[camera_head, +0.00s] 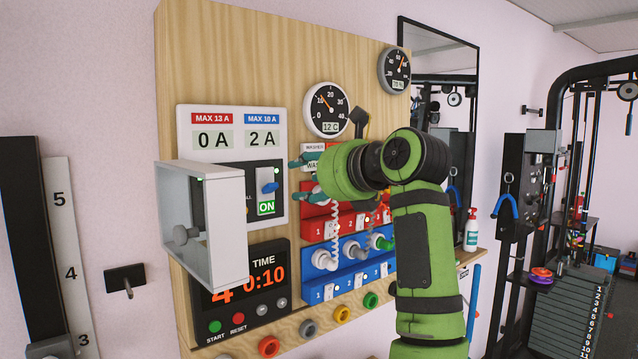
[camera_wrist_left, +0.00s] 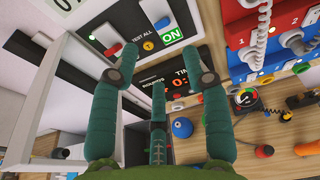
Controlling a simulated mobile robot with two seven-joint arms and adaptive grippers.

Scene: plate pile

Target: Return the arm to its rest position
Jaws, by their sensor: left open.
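My green left arm (camera_head: 425,260) rises in front of the right part of the wooden board and reaches toward its middle. My left gripper (camera_head: 303,178) has teal fingers that stand apart, with nothing between them. In the left wrist view the spread fingers (camera_wrist_left: 160,72) point toward the lit ON switch panel and the timer, without visible contact. The wrist and arm hide part of the red and blue socket blocks. My right gripper is in neither view.
The wooden board (camera_head: 240,45) carries a blue switch (camera_head: 269,188) by a lit ON label, a timer (camera_head: 263,255), a red socket block (camera_head: 318,228), a blue socket block (camera_head: 323,290) and gauges. A grey cover (camera_head: 205,240) juts out at left. Gym equipment stands at right.

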